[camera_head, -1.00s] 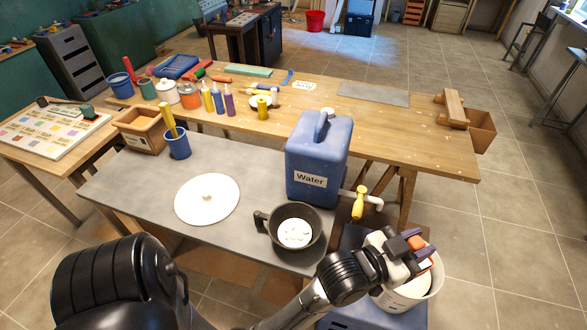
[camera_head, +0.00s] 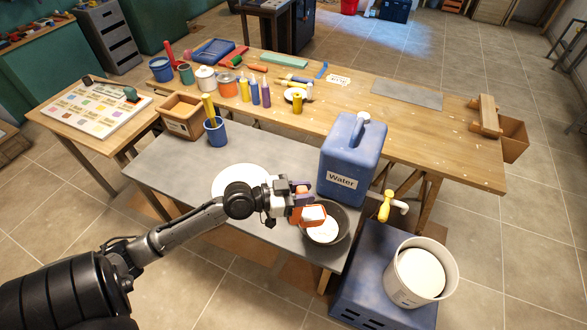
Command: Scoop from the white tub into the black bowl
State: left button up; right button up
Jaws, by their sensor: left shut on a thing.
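The white tub (camera_head: 402,292) stands on a blue crate at the lower right, with white material (camera_head: 416,272) inside. The black bowl (camera_head: 345,232) sits on the grey table near its right end, with white material (camera_head: 322,232) in it. My left gripper (camera_head: 298,200) is over the bowl's left side, shut on an orange scoop (camera_head: 308,214). The scoop holds a white load and hides part of the bowl's rim and its handle. My right gripper is not in view.
A white disc (camera_head: 238,178) lies left of the bowl, partly behind my arm. A blue cup (camera_head: 216,133) stands further back left.

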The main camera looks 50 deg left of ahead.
pick_arm(q)
jog(key=w+a+f+g+y+p, duration=0.1)
jog(key=w+f+g+p, duration=0.2)
jog(key=p, duration=0.5)
notch_tip(320, 180, down, 2)
jog(key=shift+w+a+f+g+y+p, duration=0.25)
jog(key=shift+w+a+g+y+p, duration=0.1)
jog(key=shift+g, duration=0.25)
jog(key=shift+f, duration=0.25)
dwell(0.5)
